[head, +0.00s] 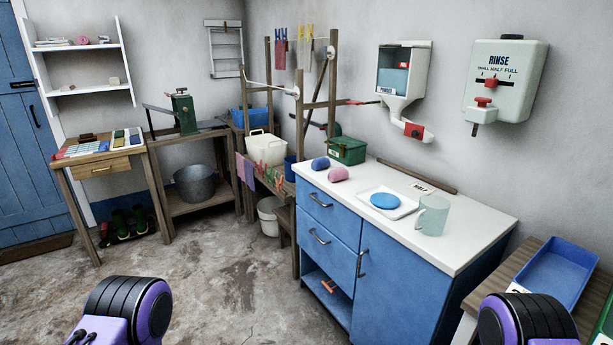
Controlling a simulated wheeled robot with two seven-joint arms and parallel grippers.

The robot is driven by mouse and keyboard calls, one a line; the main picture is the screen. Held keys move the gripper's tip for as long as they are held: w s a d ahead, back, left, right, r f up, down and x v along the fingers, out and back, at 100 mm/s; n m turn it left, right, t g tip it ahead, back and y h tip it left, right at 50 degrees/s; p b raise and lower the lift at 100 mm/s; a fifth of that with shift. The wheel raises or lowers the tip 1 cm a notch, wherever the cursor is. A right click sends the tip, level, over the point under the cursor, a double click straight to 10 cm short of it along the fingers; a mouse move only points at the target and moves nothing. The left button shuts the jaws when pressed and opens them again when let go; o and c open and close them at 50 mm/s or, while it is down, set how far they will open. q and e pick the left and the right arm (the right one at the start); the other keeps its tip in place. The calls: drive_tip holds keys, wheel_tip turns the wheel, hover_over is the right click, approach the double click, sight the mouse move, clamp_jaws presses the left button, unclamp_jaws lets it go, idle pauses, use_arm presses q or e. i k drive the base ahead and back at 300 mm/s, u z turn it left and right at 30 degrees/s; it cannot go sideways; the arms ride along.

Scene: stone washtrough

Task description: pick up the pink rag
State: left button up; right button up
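A small rounded pink bundle (338,174), which looks like the pink rag, lies on the white counter top (450,247) near its back left end. A similar blue bundle (320,164) lies just behind and left of it, very close. Other pinkish cloths (249,172) hang over the edge of a wooden bench left of the counter. Neither of my grippers is in view; only purple and black parts of my arms show at the bottom left and bottom right. Nothing covers the pink bundle from this view.
A white tray with a blue disc (385,201) and a translucent mug (432,215) stand nearer on the counter. A green box (347,150) is behind the bundles. A blue tray (556,271) is at right. The concrete floor before the blue cabinet (335,238) is clear.

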sight(338, 174)
drive_tip(key=u, duration=1.2)
drive_tip(key=i, duration=3.3)
drive_tip(key=z, duration=2.55)
